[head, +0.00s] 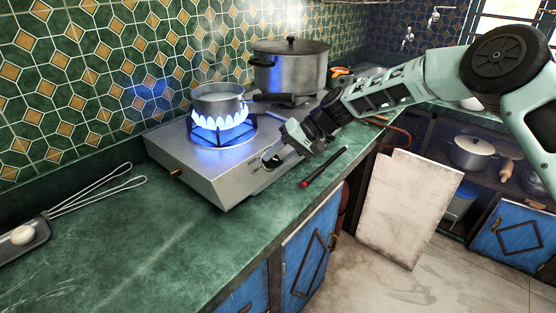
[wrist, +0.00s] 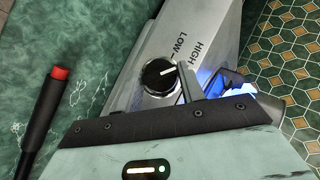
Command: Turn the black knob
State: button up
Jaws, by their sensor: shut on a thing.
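The black knob (head: 270,162) is on the front panel of the silver gas hotplate (head: 205,168). In the wrist view the knob (wrist: 158,77) has a white pointer mark towards the upper right, beside the printed words LOW and HIGH. My gripper (head: 283,151) is at the hotplate's front, shut on the knob. One grey finger (wrist: 184,84) shows against the knob's edge in the wrist view; the other finger is hidden there. Blue flames (head: 221,126) burn under a small open pot (head: 218,104).
A large lidded pot (head: 290,72) stands on the hotplate's far side. A black stick with a red end (head: 323,167) lies on the green counter (head: 115,220) near its front edge, below my gripper. A pale board (head: 408,205) leans against the cabinets.

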jog(key=shift+w+d+m, duration=0.1)
jog(key=shift+d+m, duration=0.05)
jog(key=shift+m, duration=0.25)
jog(key=o, duration=0.9)
jog(key=shift+o, duration=0.2)
jog(key=b+v, duration=0.2)
jog(key=v, duration=1.5)
jog(key=shift+d, duration=0.35)
jog(key=shift+f, duration=0.1)
